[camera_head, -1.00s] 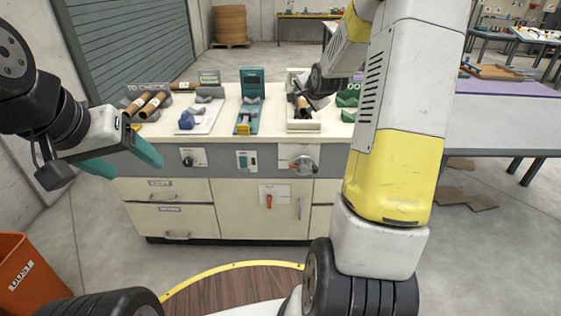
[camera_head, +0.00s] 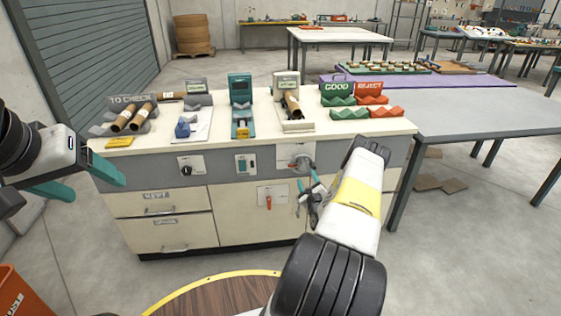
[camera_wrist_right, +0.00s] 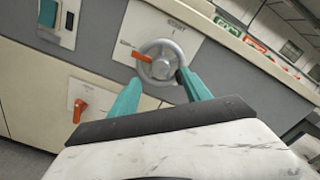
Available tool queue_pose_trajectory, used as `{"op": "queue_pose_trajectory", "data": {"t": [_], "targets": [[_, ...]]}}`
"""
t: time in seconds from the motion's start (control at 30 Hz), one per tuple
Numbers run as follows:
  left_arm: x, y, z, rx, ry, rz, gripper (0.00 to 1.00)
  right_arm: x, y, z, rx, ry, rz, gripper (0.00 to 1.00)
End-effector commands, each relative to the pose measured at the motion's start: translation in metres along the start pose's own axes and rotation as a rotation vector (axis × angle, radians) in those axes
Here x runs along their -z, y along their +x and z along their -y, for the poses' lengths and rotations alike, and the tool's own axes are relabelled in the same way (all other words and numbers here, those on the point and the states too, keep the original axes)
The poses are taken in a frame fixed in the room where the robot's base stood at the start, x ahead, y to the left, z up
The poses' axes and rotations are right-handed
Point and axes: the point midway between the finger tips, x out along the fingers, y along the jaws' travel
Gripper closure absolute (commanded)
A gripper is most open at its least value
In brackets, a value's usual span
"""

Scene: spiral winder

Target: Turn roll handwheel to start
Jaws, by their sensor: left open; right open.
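The roll handwheel is a grey metal wheel (camera_head: 304,162) on a pale plate on the bench's front panel. In the right wrist view the handwheel (camera_wrist_right: 177,56) shows its round rim, with an orange piece pointing left from its hub. My right gripper (camera_head: 308,182) is in front of and just below the wheel. In the wrist view its two teal fingers (camera_wrist_right: 159,80) are apart, with the right fingertip close by the lower right rim; I cannot tell whether it touches. Nothing is between them. My left gripper (camera_head: 96,182) is open and empty at the left, away from the bench front.
The bench top (camera_head: 250,135) holds tubes, small fixtures and green and red trays. An orange bin (camera_head: 14,292) stands at lower left. A grey table (camera_head: 480,115) adjoins at right.

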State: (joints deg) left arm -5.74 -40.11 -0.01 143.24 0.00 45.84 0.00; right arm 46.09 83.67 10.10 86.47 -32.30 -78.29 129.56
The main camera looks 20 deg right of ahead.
Motion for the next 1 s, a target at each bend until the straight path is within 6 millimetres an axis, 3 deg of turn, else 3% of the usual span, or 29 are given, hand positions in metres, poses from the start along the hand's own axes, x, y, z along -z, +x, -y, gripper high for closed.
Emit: {"op": "queue_pose_trajectory", "data": {"t": [0.5,0.9,1.0], "targets": [[0.000,0.000,0.000,0.000,0.000,0.000,0.30,0.000,0.068,-0.001,0.003,0.004,0.003,0.44],[0.000,0.000,0.000,0.000,0.000,0.000,0.30,0.001,0.076,0.000,0.002,0.005,0.000,0.44],[0.000,0.000,0.000,0.000,0.000,0.000,0.30,0.001,0.076,0.000,0.002,0.005,0.000,0.63]]}}
